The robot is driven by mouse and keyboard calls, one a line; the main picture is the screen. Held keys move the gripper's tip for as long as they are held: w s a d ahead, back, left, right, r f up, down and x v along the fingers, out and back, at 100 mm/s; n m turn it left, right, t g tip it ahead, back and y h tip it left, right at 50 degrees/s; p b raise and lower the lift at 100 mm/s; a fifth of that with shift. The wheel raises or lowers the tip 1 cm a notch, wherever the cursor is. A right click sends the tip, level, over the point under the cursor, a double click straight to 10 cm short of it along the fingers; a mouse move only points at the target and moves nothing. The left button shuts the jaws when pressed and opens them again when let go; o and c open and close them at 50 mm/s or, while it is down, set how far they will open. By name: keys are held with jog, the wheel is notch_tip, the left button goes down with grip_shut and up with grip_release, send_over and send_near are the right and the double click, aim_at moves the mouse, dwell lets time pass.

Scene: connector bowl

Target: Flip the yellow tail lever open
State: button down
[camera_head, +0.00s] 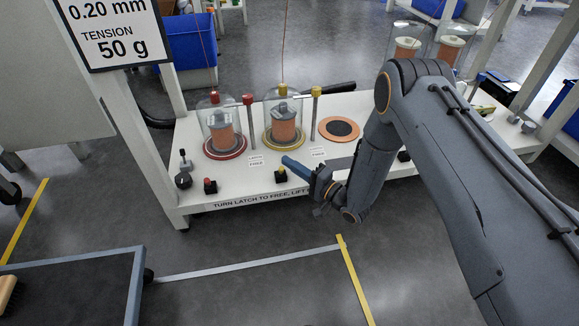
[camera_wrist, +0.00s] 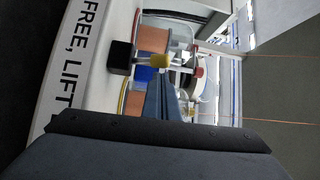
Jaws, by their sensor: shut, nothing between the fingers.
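The yellow tail lever (camera_head: 281,173) is a small yellow-tipped lever on a black block at the front edge of the white bench. In the wrist view its yellow knob (camera_wrist: 161,60) stands on a short stalk out from the black block (camera_wrist: 121,57). My gripper (camera_head: 287,161) has blue fingers, shut and empty, just above and beside the lever in the head view. In the wrist view the shut fingertips (camera_wrist: 164,80) lie close to the yellow knob; I cannot tell if they touch it.
Behind the lever stand spools under clear domes, one on a yellow-ringed base (camera_head: 283,145) and one on a red-ringed base (camera_head: 222,150). A red-tipped lever (camera_head: 209,184) is to the left. A yellow-topped post (camera_head: 316,100) and a red-topped post (camera_head: 249,110) rise from the bench.

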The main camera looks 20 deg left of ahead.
jog(key=shift+w+d+r, duration=0.15)
jog(key=shift+w+d, duration=0.15)
jog(key=shift+w, duration=0.3)
jog(key=shift+w+d+r, duration=0.1)
jog(key=shift+w+d, duration=0.2)
jog(key=shift+w, duration=0.3)
jog(key=d, duration=0.1)
jog(key=d+p, duration=0.1)
jog(key=d, duration=0.1)
jog(key=shift+s+f, duration=0.1)
jog(key=shift+f, duration=0.15)
jog(key=s+d+f+p, duration=0.2)
jog(key=d, duration=0.3)
jog(key=shift+s+f, duration=0.15)
jog(key=shift+f, duration=0.05)
jog(key=shift+d, duration=0.1)
